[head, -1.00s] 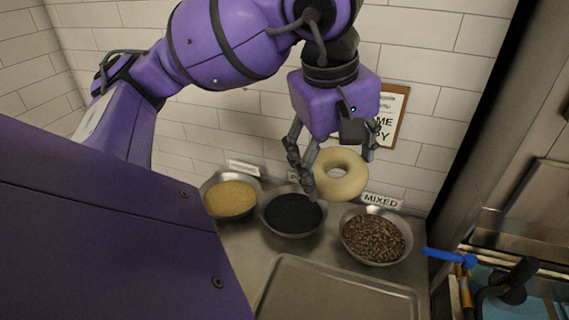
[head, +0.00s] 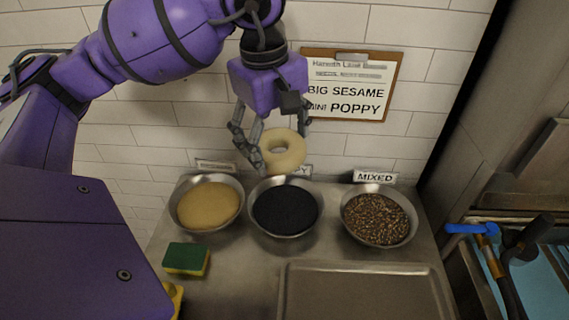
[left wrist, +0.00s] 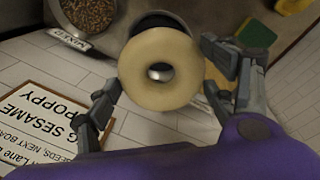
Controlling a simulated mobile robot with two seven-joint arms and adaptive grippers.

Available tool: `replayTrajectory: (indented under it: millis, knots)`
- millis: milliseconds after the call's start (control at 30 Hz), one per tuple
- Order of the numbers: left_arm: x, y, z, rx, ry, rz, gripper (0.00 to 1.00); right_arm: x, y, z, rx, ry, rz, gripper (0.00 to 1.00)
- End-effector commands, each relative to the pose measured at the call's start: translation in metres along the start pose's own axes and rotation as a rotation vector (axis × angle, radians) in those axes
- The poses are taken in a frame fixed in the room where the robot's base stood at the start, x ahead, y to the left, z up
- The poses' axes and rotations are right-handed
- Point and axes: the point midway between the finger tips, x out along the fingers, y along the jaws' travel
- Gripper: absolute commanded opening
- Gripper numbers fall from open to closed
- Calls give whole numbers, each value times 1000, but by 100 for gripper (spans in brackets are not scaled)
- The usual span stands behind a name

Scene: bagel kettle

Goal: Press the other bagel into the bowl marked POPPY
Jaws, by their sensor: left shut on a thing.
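My left gripper (head: 278,143) is shut on a pale, plain bagel (head: 287,160). It holds the bagel in the air, tilted, at the back edge of the middle bowl as seen in the head view. The bagel (left wrist: 135,75) also shows between the fingers in the left wrist view, with the dark seeds partly behind it. The middle bowl (head: 286,236) is metal and holds black seeds. Its label (head: 303,171) is partly hidden by the bagel; only its last letters, "PY", show. My right gripper is not in view.
A bowl of tan seeds (head: 207,205) stands left, and a bowl of mixed seeds (head: 376,218) labelled MIXED stands right. A metal tray (head: 365,268) lies in front, with a green and yellow sponge (head: 187,258) to its left. An order clipboard (head: 350,103) hangs on the wall.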

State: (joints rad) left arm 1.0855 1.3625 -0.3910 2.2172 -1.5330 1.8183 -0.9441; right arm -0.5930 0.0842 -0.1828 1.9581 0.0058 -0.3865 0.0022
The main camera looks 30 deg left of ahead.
Motion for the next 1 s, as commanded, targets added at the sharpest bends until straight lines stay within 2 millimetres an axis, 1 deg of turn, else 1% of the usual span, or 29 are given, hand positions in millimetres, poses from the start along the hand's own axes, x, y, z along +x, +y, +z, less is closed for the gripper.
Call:
replayTrajectory:
  millis: [33,100,200,300,400,500,600,767,1000]
  knots:
    - [36,8,-5,-8,-21,-41,48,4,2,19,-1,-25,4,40]
    - [65,18,-12,-13,-31,-71,48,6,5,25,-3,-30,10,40]
    - [98,28,-20,-18,-36,-105,48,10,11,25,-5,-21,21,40]
    - [119,34,-27,-20,-34,-125,48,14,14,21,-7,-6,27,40]
    - [129,36,-30,-20,-32,-135,48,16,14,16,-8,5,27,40]
    - [133,37,-31,-20,-30,-136,48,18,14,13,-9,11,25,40]
    - [137,36,-31,-19,-30,-137,48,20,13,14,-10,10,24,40]
    - [152,33,-30,-19,-31,-139,48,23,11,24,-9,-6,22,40]
    - [181,28,-29,-20,-32,-140,48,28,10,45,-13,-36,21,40]
